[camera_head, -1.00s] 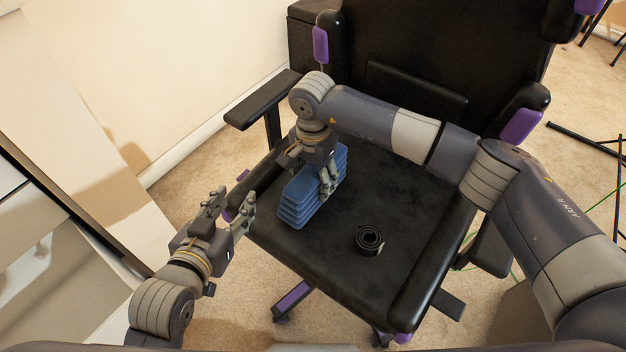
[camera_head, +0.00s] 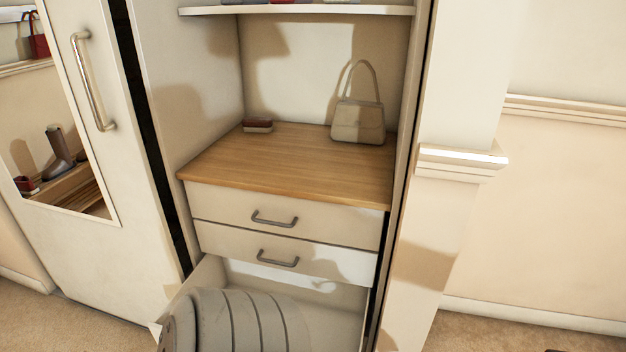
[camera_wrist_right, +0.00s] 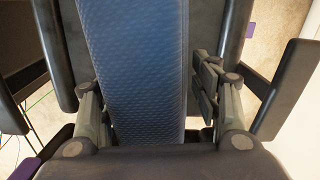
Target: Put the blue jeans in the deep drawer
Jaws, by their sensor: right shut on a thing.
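The folded blue jeans (camera_wrist_right: 135,35) fill the middle of the right wrist view, between the fingers. My right gripper (camera_wrist_right: 148,92) is shut on them. In the head view the deep bottom drawer (camera_head: 338,318) of the wardrobe is pulled open. A grey ribbed part of my own arm covers much of its opening, so most of its inside is hidden. The jeans and both grippers are outside the head view. The black chair (camera_wrist_right: 215,25) shows behind the jeans in the right wrist view.
Two shut drawers (camera_head: 285,217) with metal handles sit above the open one. A wooden shelf top (camera_head: 275,165) holds a beige handbag (camera_head: 358,120) and a small dark red item (camera_head: 257,126). A mirrored door (camera_head: 110,180) stands open at left.

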